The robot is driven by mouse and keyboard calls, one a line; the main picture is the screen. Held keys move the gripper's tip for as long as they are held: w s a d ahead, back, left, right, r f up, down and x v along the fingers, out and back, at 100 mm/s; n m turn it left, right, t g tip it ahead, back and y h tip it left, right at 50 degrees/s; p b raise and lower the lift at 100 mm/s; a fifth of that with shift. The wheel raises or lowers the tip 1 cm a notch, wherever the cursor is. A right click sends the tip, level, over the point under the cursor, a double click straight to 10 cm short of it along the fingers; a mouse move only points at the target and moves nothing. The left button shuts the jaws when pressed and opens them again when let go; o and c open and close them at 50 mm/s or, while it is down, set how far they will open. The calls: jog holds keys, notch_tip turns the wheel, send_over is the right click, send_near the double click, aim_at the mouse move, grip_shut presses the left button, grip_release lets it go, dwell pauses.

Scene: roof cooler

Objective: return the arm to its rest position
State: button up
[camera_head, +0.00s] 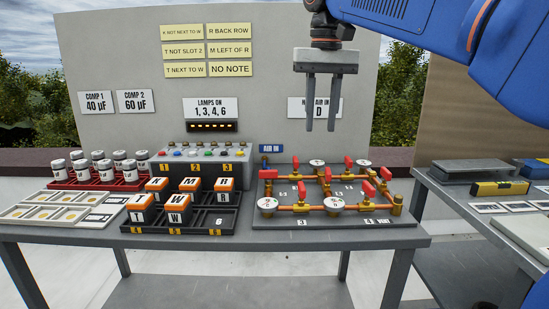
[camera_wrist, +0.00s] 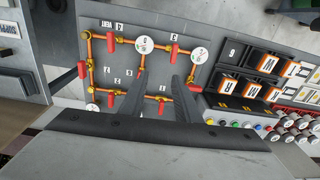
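My gripper (camera_head: 321,102) hangs from my blue arm in the upper right of the head view, high above the back of the table. Its two fingers point down with a clear gap between them, and nothing is held. The fingers also show in the wrist view (camera_wrist: 157,95), over the pipe board (camera_wrist: 120,60). In the head view the pipe board (camera_head: 377,220), with copper pipes, red valve handles and round gauges, lies on the table below the gripper, clear of it.
The grey table (camera_head: 200,235) also holds a black rack (camera_head: 205,222) of lettered blocks, a red tray (camera_head: 92,183) of white jars and a white tray (camera_head: 62,215). A panel with notes (camera_head: 120,50) stands behind. A second table (camera_head: 455,200) at right carries a yellow level (camera_head: 499,188).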

jog(key=s+d+f+t, duration=0.1)
jog(key=s+d+f, duration=0.5)
jog(key=f, duration=0.5)
jog(key=s+d+f+t, duration=0.1)
jog(key=s+d+f, duration=0.5)
jog(key=s+f, duration=0.3)
jog(key=s+d+f+t, duration=0.2)
jog(key=s+d+f, duration=0.4)
jog(key=f, duration=0.9)
jog(key=s, duration=0.2)
jog(key=shift+s+d+m, duration=0.3)
jog(key=shift+d, duration=0.05)
jog(key=shift+o, duration=0.3)
jog(key=shift+r, duration=0.1)
